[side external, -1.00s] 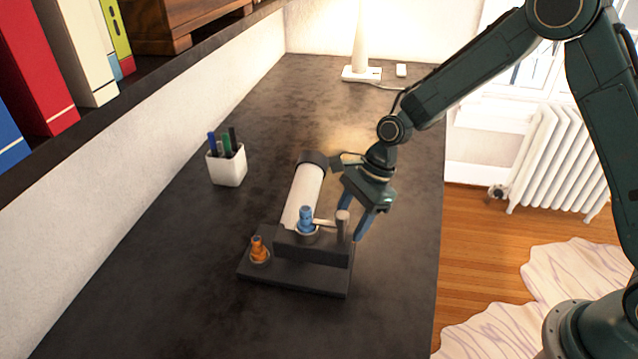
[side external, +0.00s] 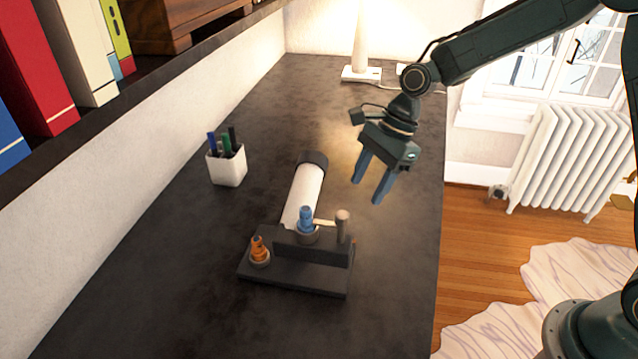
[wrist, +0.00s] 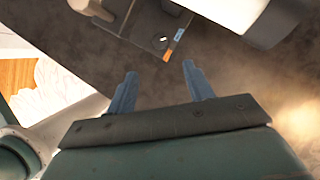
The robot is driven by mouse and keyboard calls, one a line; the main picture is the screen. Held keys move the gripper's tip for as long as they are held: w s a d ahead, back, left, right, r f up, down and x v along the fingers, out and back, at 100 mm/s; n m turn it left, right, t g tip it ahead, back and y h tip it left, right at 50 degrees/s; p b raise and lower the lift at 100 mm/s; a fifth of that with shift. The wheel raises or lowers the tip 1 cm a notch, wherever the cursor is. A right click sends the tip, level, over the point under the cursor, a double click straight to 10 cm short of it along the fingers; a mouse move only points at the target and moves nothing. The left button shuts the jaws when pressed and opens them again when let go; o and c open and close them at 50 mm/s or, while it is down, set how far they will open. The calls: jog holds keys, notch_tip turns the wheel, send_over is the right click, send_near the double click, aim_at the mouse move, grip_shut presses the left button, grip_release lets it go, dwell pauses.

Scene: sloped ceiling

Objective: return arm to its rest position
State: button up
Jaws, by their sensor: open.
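My gripper (side external: 368,182) is open and empty. It hangs above the dark desk (side external: 400,290), up and to the right of a dark fixture (side external: 300,277). In the wrist view its two blue fingers (wrist: 158,85) are spread with nothing between them. The fixture holds an orange piece (side external: 259,250) at its left, a blue piece (side external: 306,217) on its raised part, and a grey knob (side external: 342,225) at its right. A white cylinder with a dark cap (side external: 303,194) lies behind the blue piece.
A white pen cup (side external: 227,167) stands at the left of the desk. A white lamp (side external: 361,73) stands at the far end. Books (side external: 35,70) fill a shelf at upper left. The desk's right side is clear.

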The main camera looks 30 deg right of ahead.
jog(key=shift+r, duration=0.1)
jog(key=s+d+r+n+t+h, duration=0.25)
jog(key=s+d+r+n, duration=0.25)
jog(key=s+r+n, duration=0.55)
jog(key=s+d+r+n+t+h, duration=0.1)
jog(key=s+n, duration=0.3)
jog(key=s, duration=0.4)
jog(key=s+d+r+n+t+h, duration=0.1)
jog(key=s+d+r+n, duration=0.2)
jog(key=s, duration=0.4)
jog(key=shift+s+d+r+n, duration=0.35)
jog(key=shift+d+n, duration=0.2)
jog(key=shift+n, duration=0.2)
jog(key=shift+t, duration=0.25)
